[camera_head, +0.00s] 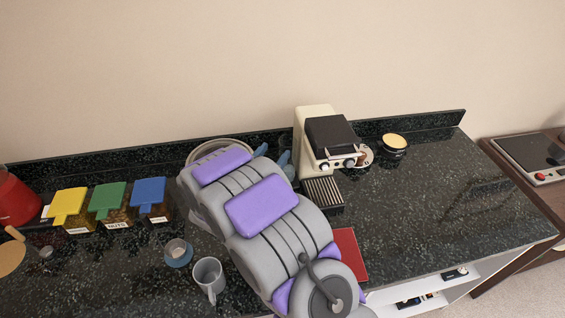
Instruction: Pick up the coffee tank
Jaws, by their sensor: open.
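My grey arm with purple pads fills the lower middle of the view, and its far end, my gripper (208,178), is over the dark counter. The jaws are open, though the arm's bulk hides most of them. A cream coffee machine (312,135) with a black top stands behind and to the right of the arm, against the back ledge. A round dark container with a pale yellow lid (394,141) stands just right of the machine, apart from my gripper. No label shows which thing is the coffee tank. Nothing is visibly held.
Jars with yellow (68,202), green (108,196) and blue lids (148,191) stand at the left. A grey mug (209,277) and small cup (177,252) are left of my arm. A round pale rim (222,142) shows behind it. The counter's right side (450,205) is clear.

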